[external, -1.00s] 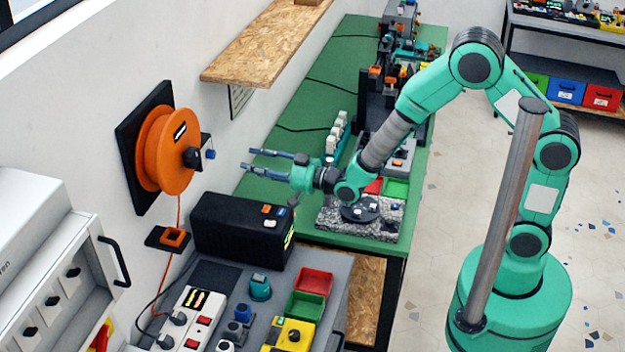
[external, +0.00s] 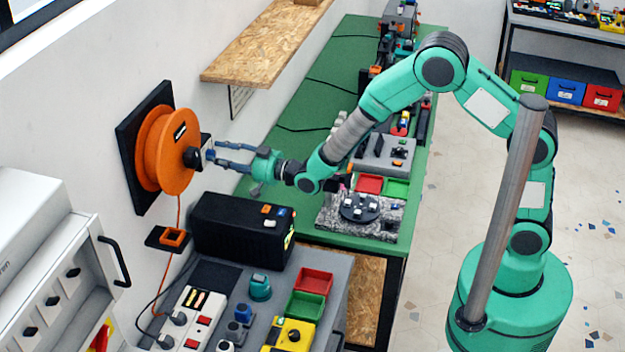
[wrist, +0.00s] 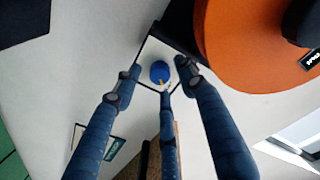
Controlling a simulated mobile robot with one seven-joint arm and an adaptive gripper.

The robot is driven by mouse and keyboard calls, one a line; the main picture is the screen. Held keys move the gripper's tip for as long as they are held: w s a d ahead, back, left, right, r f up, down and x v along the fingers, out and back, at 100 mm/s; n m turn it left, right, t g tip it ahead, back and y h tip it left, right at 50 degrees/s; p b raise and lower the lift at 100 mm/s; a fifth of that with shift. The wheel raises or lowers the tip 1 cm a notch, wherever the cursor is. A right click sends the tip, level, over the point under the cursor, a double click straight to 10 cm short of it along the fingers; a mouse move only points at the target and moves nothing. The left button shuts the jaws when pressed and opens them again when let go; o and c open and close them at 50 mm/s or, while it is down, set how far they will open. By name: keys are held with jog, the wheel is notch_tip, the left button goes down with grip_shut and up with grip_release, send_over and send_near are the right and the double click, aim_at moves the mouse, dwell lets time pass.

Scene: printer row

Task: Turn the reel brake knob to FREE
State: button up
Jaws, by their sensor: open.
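The orange reel (external: 172,152) hangs on a black plate on the wall, with a black hub at its front. The small blue brake knob (wrist: 160,72) sits on a pale, dark-edged plate beside the reel. My gripper (external: 214,151) is at the knob, to the right of the reel. In the wrist view my gripper (wrist: 158,78) is open, with fingers left, right and below the knob; I cannot tell whether any touches it. The knob's setting lettering is not readable.
A black box (external: 240,228) stands below my gripper on the grey bench. A wooden shelf (external: 262,45) is on the wall above right. A grey cabinet (external: 40,260) is at left. The green bench (external: 300,110) extends behind my arm.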

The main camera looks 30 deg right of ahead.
jog(key=shift+w+a, duration=0.25)
jog(key=shift+w, duration=0.05)
grip_shut()
